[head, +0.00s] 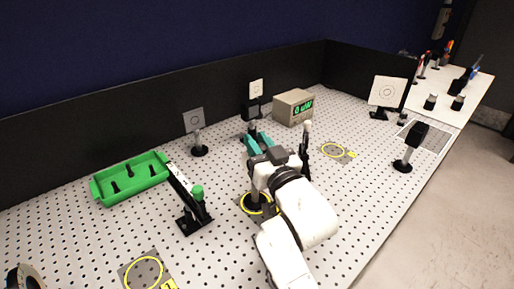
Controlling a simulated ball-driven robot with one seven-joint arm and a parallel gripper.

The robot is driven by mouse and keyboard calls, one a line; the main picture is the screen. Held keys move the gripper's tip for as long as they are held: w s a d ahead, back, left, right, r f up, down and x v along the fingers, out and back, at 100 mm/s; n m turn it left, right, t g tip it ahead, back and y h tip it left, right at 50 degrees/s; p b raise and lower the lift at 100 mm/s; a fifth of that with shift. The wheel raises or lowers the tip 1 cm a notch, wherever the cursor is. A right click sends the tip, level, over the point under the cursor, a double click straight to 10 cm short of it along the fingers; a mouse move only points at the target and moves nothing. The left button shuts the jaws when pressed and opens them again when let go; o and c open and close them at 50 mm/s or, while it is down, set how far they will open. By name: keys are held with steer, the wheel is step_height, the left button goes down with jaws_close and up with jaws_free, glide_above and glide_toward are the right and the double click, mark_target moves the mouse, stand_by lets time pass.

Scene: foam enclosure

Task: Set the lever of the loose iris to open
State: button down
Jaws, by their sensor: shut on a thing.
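My gripper (255,138) reaches away from me at the middle of the table, with two teal fingers in front of its dark palm. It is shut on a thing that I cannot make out. A small black square head on a post (252,109) shows just beyond the fingertips; I cannot tell whether they touch it. No iris opening or lever shows clearly. A post on a dark round base inside a yellow ring (257,204) stands below my wrist, partly hidden. A dark upright piece with a pale top (305,142) stands close to the right of my wrist.
A green tray (130,181) and a green-knobbed black mount (194,211) are left. A target card (387,92) and black-headed post (409,147) are right. Black foam walls (110,150) close the back.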

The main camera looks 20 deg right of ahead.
steer(key=c, duration=0.9)
jaws_free()
steer(key=s, duration=0.3)
steer(key=s+f+b, duration=0.1)
steer(key=s, duration=0.6)
steer(key=shift+s+d+f, duration=0.2)
steer(key=shift+s, duration=0.2)
